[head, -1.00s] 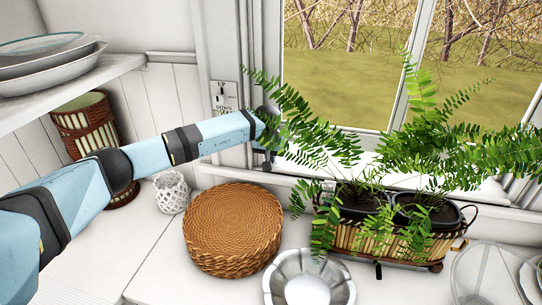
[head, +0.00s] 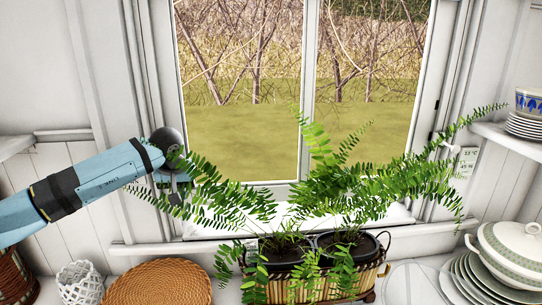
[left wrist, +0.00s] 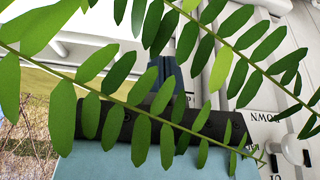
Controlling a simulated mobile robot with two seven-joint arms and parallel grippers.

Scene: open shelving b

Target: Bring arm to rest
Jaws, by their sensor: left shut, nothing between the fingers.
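My left arm (head: 100,183) comes in from the left in the head view, light blue with dark bands, and slants up to a dark round wrist joint. My left gripper (head: 173,184) hangs below that joint in front of the left window frame, shut and empty. Fern fronds (head: 215,195) reach across and partly hide it; I cannot tell whether they touch it. In the left wrist view, fern leaves (left wrist: 140,105) pass close in front of the lens, over a light blue and dark part of my arm. My right gripper is not in view.
The planter basket (head: 325,287) with ferns stands below the window (head: 300,95). A round woven mat stack (head: 160,284) and a white lattice holder (head: 80,283) sit left of it. A tureen (head: 508,250) and plates stand at right, below a shelf (head: 508,137).

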